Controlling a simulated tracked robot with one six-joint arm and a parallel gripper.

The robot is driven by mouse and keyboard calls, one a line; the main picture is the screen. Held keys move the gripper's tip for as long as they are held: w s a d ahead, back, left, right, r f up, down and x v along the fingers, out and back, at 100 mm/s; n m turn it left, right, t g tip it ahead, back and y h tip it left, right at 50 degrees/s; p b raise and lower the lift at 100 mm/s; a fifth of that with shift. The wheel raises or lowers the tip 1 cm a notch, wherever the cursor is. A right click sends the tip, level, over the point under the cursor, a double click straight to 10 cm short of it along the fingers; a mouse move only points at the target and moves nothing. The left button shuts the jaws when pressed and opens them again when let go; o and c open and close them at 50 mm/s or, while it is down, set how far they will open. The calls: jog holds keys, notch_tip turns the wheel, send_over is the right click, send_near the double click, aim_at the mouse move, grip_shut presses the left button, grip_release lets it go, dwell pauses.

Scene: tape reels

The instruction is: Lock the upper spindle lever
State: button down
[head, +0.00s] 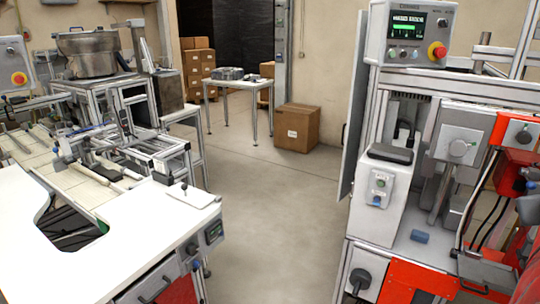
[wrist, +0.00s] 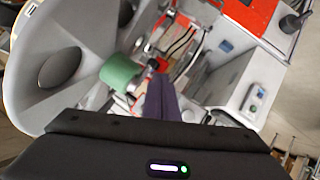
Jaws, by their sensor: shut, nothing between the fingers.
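In the wrist view, my gripper (wrist: 160,88) shows as a narrow dark purple shape pointing up from the dark wrist body, its fingers shut and empty. Just left of the fingertips is a green cylinder (wrist: 120,72). It lies in front of a large pale grey round part (wrist: 62,100) with dark oval openings, possibly a reel or spindle flange. A small dark and red detail shows by the fingertips, too blurred to name. I cannot clearly pick out the upper spindle lever in either view. The gripper cannot be made out in the head view.
The machine's white box (head: 381,200) with buttons stands at right, under a control panel (head: 415,35) with a red stop button. A white worktable (head: 110,255) is at front left. The floor (head: 270,220) between them is clear. A carton (head: 298,128) stands behind.

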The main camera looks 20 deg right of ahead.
jog(key=shift+r, duration=0.1)
notch_tip(320, 180, up, 10)
dwell(0.7)
jog(key=w+a+f+n+t+y, duration=0.2)
jog(key=w+a+f+y, duration=0.4)
jog(key=w+a+f, duration=1.35)
jog(key=s+a+f+n+y, duration=0.1)
jog(key=s+a+f, duration=0.1)
jog(key=a, duration=0.8)
jog(key=s+a+f+n+y, duration=0.2)
jog(key=s+a, duration=0.3)
jog(key=a, duration=0.5)
jog(key=s+a+f+n+g+y, duration=0.1)
jog(key=s+a+f, duration=0.1)
jog(key=a, duration=0.8)
jog(key=shift+s+f+n+y, duration=0.3)
jog(key=shift+s+n+y, duration=0.1)
jog(key=shift+s, duration=0.4)
